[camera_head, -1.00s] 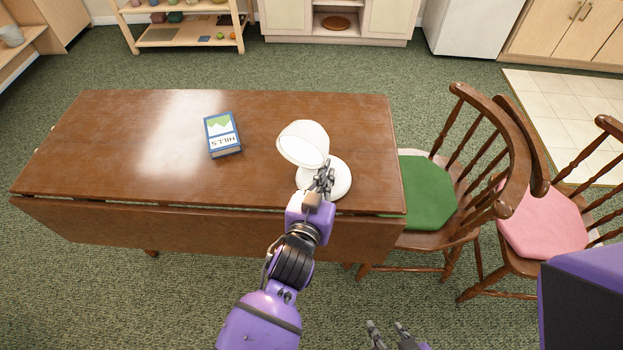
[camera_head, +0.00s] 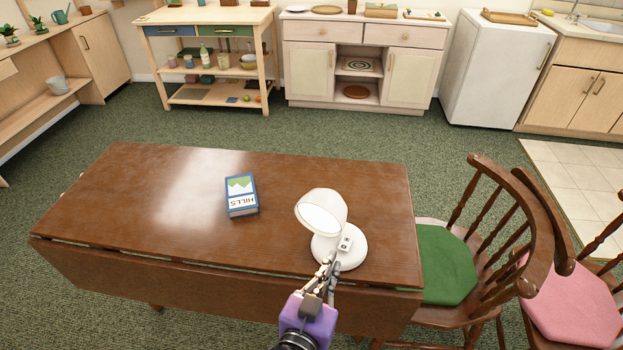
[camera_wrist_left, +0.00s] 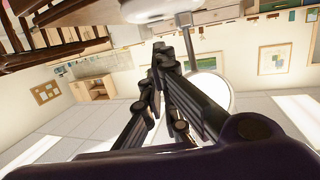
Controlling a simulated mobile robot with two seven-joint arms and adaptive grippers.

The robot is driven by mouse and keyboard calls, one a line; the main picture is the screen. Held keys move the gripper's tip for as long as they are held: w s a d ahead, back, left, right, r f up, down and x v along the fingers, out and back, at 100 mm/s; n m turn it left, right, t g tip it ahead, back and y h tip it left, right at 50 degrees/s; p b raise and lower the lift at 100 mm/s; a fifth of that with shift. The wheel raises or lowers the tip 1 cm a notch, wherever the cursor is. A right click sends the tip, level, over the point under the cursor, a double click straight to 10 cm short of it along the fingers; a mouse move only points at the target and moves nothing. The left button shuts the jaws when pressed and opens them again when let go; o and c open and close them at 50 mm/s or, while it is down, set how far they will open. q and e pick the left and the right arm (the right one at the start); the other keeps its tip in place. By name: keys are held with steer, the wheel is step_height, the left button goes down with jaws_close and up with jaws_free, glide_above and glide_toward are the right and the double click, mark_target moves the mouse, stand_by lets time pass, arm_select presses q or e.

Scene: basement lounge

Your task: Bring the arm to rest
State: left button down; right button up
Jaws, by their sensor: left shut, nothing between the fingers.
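My left gripper (camera_head: 328,269) is at the near edge of the table (camera_head: 150,215), in front of the white desk lamp (camera_head: 322,211). Its fingers are shut with nothing between them. The fingertips overlap the front of the lamp's round base in the head view; I cannot tell whether they touch it. The left wrist view shows the dark fingers (camera_wrist_left: 162,60) close together, with the lamp's round head (camera_wrist_left: 208,88) behind them and its white base (camera_wrist_left: 155,8) at the top. A small switch plate shows on the base. My right gripper is out of view.
A blue book (camera_head: 241,196) lies on the table left of the lamp. A chair with a green cushion (camera_head: 444,264) stands against the table's right end, and one with a pink cushion (camera_head: 570,306) beyond it. Green carpet is open behind the table, before shelves and cabinets.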

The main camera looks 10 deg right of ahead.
arm_select(q)
steer(key=s+a+f+n+g+y+p, duration=0.1)
steer(key=s+a+f+y+p, duration=0.2)
steer(key=a, duration=0.4)
steer(key=s+a+f+n+g+y, duration=0.1)
steer(key=s+a+f+n, duration=0.15)
steer(key=a+f, duration=0.4)
steer(key=s+a+f+n+g+y+p, duration=0.1)
steer(key=s+a+f+y, duration=0.1)
steer(key=s+a, duration=0.6)
steer(key=s+a+f+n+g+y+p, duration=0.1)
steer(key=s+a+f+g+p, duration=0.1)
steer(key=s+a, duration=0.6)
steer(key=shift+s+f+y+p, duration=0.3)
steer(key=shift+s+y, duration=0.1)
steer(key=shift+s, duration=0.85)
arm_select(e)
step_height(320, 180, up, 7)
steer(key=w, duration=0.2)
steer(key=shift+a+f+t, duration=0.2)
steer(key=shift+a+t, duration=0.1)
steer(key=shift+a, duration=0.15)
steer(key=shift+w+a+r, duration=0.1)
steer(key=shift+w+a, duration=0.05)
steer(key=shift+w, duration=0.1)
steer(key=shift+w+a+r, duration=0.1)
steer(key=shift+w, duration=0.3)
